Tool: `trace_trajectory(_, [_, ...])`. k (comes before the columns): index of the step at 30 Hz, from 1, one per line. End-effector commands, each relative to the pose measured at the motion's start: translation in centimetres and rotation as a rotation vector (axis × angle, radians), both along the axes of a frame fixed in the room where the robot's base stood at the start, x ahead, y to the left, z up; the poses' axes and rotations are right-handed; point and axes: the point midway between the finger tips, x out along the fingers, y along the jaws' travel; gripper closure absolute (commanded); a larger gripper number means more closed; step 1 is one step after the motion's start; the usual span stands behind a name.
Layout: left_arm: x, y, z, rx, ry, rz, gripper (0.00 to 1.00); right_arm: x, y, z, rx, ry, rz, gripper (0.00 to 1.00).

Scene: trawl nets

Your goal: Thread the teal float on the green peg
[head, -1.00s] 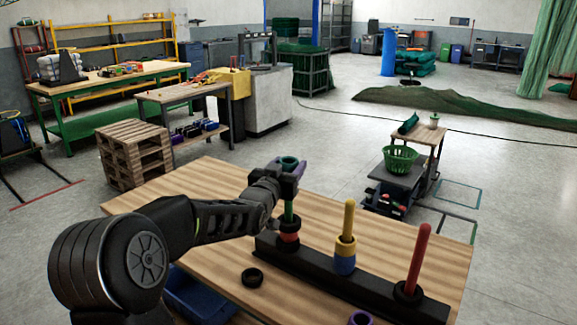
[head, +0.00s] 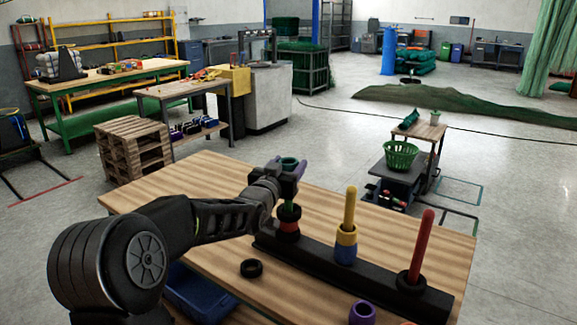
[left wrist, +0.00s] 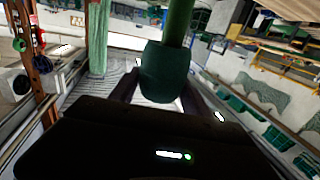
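The teal float (head: 289,161) is held upright in my left gripper (head: 290,168), above the green peg (head: 290,212) at the far left end of the black rack (head: 325,268). The gripper is shut on the float. In the left wrist view the float (left wrist: 165,75) sits between the two fingers (left wrist: 163,92), and the green peg (left wrist: 180,20) runs up to its edge, in line with it. I cannot tell whether the peg's tip is inside the float. A red float (head: 289,228) and black rings sit low on the green peg. My right gripper is not in view.
A yellow peg (head: 349,207) carries yellow and blue floats. A red peg (head: 421,245) has a black ring at its base. A loose black ring (head: 251,268) and a purple float (head: 362,313) lie on the wooden table (head: 215,185). A blue bin (head: 200,295) stands below its near edge.

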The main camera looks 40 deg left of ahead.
Motion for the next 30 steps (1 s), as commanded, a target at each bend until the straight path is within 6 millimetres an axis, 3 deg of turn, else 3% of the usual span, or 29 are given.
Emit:
trace_trajectory(8, [0.0,0.0,0.0,0.0,0.0,0.0,0.22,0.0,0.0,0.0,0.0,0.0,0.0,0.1])
trace_trajectory(18, [-0.4,-0.1,-0.1,0.0,0.0,0.0,0.22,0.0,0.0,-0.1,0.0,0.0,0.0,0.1])
trace_trajectory(30, [-5.9,-1.6,-0.1,0.001,-0.001,0.001,0.22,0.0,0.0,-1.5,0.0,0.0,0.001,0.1])
